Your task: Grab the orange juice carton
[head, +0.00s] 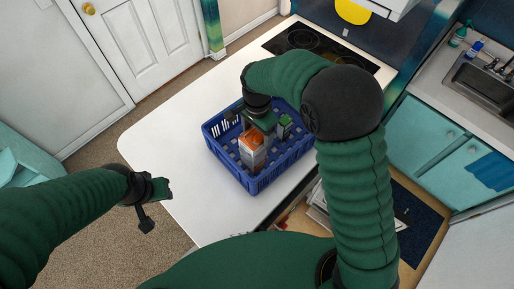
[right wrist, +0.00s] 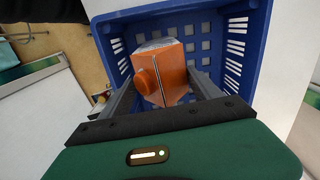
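The orange juice carton (head: 252,151), orange and white with an orange cap, stands in a blue crate (head: 262,183) on the white counter. In the right wrist view the carton (right wrist: 172,72) lies between the two fingers of my right gripper (right wrist: 162,80), its top and cap facing the camera. The fingers are spread on either side of it, with a gap visible at the left; contact at the right is unclear. In the head view my right gripper (head: 262,122) is over the crate beside the carton, its fingers mostly hidden. My left gripper (head: 158,190) is beyond the counter's left edge, away from the crate.
The counter (head: 185,135) is clear left of the crate. A cooktop (head: 305,42) is behind, and a sink (head: 480,80) is far right.

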